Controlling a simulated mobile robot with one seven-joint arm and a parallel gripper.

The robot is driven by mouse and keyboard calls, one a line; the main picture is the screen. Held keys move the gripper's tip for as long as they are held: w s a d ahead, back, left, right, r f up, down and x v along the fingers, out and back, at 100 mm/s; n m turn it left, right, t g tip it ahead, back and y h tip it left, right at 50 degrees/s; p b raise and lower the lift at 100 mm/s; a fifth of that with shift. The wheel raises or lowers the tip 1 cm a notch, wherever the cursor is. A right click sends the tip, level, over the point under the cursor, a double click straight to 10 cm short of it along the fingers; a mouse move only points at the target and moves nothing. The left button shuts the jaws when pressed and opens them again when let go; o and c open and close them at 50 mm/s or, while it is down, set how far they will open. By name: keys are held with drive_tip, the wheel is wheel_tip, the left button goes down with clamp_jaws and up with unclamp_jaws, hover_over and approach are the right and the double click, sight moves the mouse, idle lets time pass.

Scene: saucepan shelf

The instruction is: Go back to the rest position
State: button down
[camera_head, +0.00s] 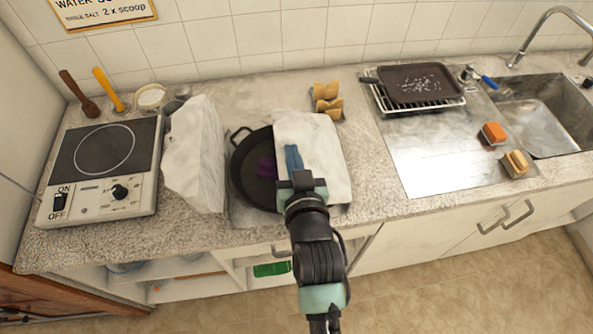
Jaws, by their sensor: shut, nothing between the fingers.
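My gripper (301,179) is seen from above and behind at the end of my arm, over the front part of the worktop. It is shut with nothing between its fingers. Below and ahead of it is a light board or cloth (318,140) with a small dark blue piece (293,158) just beyond the gripper. I cannot tell whether the gripper touches either one. A black pan (245,165) with a loop handle lies just left of the gripper, with a purple patch inside. The board or cloth and my arm hide its right side.
A hotplate (100,165) and a crumpled whitish block (196,150) stand to the left. Tan pieces (327,100) are at the back. A dark tray (415,83) on a rack, an orange sponge (493,132) and the sink (545,120) are right. Bare worktop (370,165) lies right of my gripper.

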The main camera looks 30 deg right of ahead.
drive_tip(key=v, duration=0.5)
drive_tip(key=shift+w+b, duration=0.1)
drive_tip(key=shift+b, duration=0.3)
